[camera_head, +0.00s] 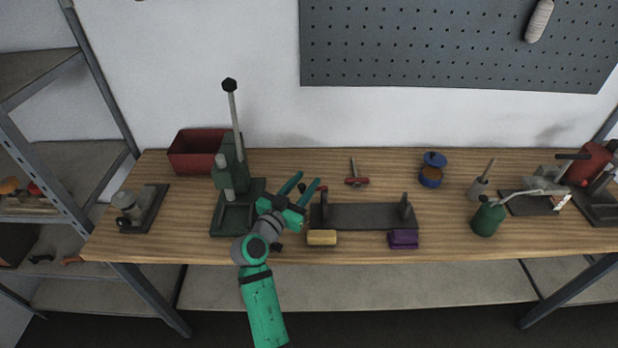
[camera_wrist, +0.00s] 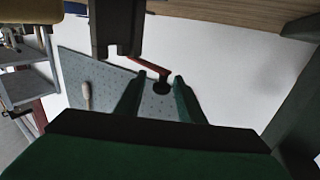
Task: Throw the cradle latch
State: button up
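The cradle (camera_head: 365,214) is a dark grey base on the bench with an upright at each end. My gripper (camera_head: 308,180) is at its left upright, fingers spread apart and pointing toward the wall. In the wrist view a dark upright (camera_wrist: 117,25) carries a red lever (camera_wrist: 148,66) with a black round knob (camera_wrist: 161,88), which looks like the latch. The knob shows between the two open fingers of my gripper (camera_wrist: 158,80); I cannot tell whether either finger touches it. In the head view only a bit of red (camera_head: 322,188) shows beside the fingers.
A green press (camera_head: 232,165) with a tall lever stands close left of my gripper. A yellow block (camera_head: 321,237) and a purple block (camera_head: 403,240) lie at the cradle's front. A red hammer (camera_head: 357,181) lies behind it. A green oil can (camera_head: 487,217) stands to the right.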

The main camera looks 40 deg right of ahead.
jog(key=shift+x, duration=1.35)
jog(key=shift+c, duration=0.7)
grip_shut()
jog(key=shift+w+a, duration=0.1)
jog(key=shift+a, duration=0.1)
